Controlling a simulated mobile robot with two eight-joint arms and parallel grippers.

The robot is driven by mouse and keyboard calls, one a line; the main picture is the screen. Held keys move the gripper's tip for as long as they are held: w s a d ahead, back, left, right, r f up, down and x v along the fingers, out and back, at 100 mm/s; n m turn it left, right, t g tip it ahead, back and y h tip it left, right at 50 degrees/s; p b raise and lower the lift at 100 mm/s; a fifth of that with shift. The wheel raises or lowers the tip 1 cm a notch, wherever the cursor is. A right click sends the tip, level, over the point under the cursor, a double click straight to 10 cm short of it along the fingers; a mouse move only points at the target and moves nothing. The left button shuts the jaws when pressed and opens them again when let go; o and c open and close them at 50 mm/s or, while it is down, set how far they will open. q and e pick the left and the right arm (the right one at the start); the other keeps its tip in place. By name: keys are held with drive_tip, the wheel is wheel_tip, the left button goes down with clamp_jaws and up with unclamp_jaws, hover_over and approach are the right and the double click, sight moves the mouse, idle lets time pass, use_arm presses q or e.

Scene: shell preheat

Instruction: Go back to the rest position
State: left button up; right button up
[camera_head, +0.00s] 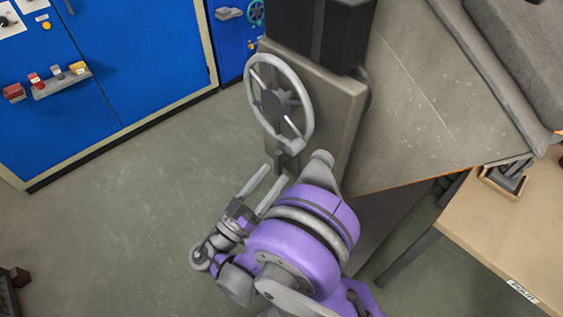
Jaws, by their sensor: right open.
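My right gripper (267,187) is in the lower middle of the head view, at the end of my purple and grey right arm. Its two light grey fingers are spread apart with nothing between them. A grey handwheel (309,105) on a grey machine housing (340,110) stands just beyond the fingertips. The fingers appear apart from the wheel's rim, though the exact gap is hard to judge. My left gripper is not in view.
Blue cabinets (140,60) with red and yellow switches stand at the upper left. A tan table (510,235) with a small tray (503,184) is at the right. A large grey sloped machine body (420,110) fills the upper right.

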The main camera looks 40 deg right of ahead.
drive_tip(key=shift+s+a+f, duration=0.15)
drive_tip(key=shift+a+f, duration=0.05)
drive_tip(key=shift+a, duration=0.3)
